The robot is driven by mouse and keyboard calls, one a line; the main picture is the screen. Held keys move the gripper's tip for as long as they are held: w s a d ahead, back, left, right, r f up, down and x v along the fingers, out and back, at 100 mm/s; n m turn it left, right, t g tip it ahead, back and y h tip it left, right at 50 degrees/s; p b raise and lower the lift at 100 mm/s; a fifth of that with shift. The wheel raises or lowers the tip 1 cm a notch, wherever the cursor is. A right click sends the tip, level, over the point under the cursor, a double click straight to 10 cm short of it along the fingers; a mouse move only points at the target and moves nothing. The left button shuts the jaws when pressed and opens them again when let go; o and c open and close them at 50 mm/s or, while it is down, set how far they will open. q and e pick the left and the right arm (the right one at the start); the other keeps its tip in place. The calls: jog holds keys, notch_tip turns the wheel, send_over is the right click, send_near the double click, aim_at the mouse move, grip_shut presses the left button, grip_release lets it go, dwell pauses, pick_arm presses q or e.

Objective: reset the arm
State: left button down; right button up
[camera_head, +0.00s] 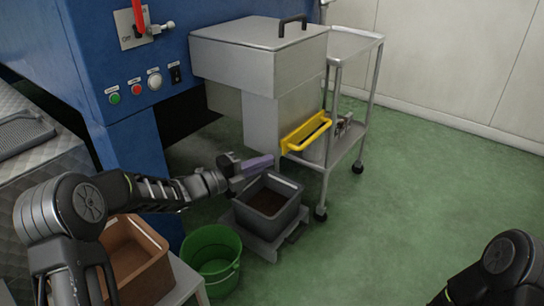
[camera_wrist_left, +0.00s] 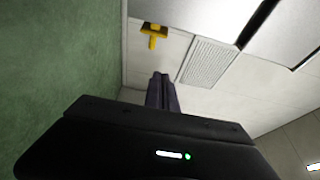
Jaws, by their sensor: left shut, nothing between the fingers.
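My left arm comes in from the left in the head view. Its gripper (camera_head: 257,164) is shut and empty, with purple-grey fingers. It appears just above the back left edge of a dark grey bin (camera_head: 270,212) in that picture; I cannot tell the exact gap. The left wrist view shows the shut fingers (camera_wrist_left: 161,88) pointing away from the camera. Part of my right arm shows at the lower right of the head view; its gripper is out of the picture.
A blue machine (camera_head: 150,150) with buttons, a metal hopper (camera_head: 259,62) with a yellow handle (camera_head: 305,133) and a steel trolley (camera_head: 345,155) stand behind. A green bucket (camera_head: 211,262) and brown crate (camera_head: 137,262) are near my left arm. The green floor at right is clear.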

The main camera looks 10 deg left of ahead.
dwell(0.3)
